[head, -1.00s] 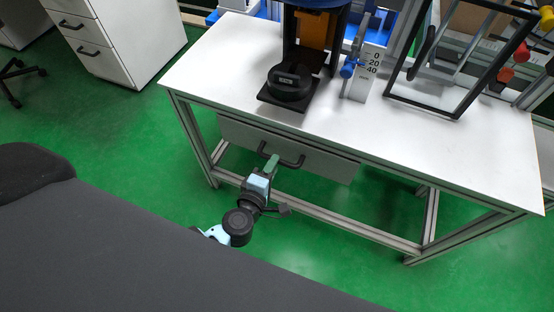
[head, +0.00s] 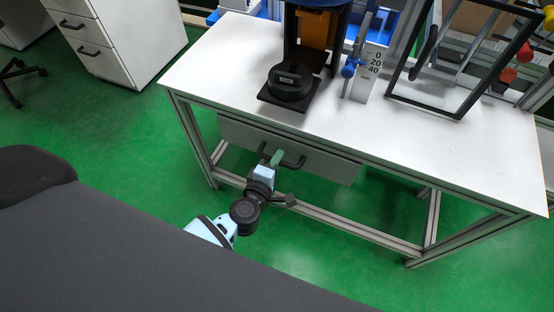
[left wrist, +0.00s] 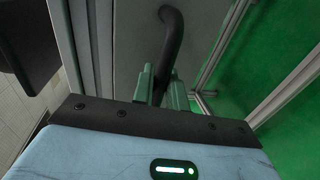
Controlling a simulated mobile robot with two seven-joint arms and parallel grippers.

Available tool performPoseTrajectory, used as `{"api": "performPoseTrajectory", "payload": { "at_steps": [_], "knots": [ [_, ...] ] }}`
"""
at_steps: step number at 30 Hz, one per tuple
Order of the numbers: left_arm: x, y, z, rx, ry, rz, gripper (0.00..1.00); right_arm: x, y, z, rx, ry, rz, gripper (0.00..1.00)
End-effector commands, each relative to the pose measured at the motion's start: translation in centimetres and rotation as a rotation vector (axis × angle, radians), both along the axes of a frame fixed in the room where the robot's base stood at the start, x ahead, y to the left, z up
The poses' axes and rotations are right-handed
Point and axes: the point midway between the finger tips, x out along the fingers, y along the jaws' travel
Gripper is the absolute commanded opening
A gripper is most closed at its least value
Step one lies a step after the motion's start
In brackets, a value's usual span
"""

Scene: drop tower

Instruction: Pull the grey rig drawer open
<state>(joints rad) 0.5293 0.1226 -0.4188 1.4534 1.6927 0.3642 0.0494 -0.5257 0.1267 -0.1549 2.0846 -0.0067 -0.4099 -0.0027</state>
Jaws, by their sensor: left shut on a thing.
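The grey rig drawer (head: 325,160) sits under the white tabletop and looks closed. Its black bar handle (head: 293,164) runs across its front. My left gripper (head: 276,158) reaches the handle from the front, with its green fingers at the bar. In the left wrist view the handle (left wrist: 172,35) runs between the two green fingers of my left gripper (left wrist: 160,85), which are shut on it. The drawer front (left wrist: 125,45) fills the area behind the handle. My right gripper is not in view.
The white table (head: 225,60) carries a black round base (head: 290,84), a 0-20-40 scale (head: 368,72) and a black frame (head: 425,108). Table legs and a low rail (head: 350,226) stand below the drawer. Green floor (head: 120,130) is open at the left.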

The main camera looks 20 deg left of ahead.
Motion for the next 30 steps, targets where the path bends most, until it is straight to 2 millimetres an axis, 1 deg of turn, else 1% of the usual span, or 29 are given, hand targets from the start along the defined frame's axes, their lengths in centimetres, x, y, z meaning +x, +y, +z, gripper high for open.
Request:
{"api": "performPoseTrajectory", "payload": {
  "at_steps": [5, 8, 11, 13, 17, 21, 27, 30],
  "knots": [
    [-0.1, 0.0, 0.0, 0.000, 0.001, 0.000, 0.00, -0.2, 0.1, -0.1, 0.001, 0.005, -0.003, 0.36],
    [-0.5, 0.0, 0.0, 0.000, 0.001, 0.000, 0.00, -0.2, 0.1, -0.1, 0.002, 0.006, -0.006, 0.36],
    [-1.5, 0.1, 0.0, 0.000, 0.002, 0.000, 0.00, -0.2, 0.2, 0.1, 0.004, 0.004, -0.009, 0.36],
    [-2.6, 0.1, 0.0, -0.001, 0.003, 0.000, 0.00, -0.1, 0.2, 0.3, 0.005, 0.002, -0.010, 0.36],
    [-5.3, 0.2, -0.1, 0.001, 0.005, 0.000, 0.00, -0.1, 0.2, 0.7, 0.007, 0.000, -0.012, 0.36],
    [-8.9, 0.3, -0.1, 0.001, 0.006, -0.001, 0.00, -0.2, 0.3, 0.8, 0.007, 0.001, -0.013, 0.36],
    [-14.0, 0.5, -0.2, 0.001, 0.005, -0.001, 0.00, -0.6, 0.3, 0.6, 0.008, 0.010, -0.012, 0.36],
    [-16.1, 0.6, -0.1, 0.000, 0.004, -0.001, 0.00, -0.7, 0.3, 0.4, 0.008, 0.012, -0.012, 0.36]
  ]
}}
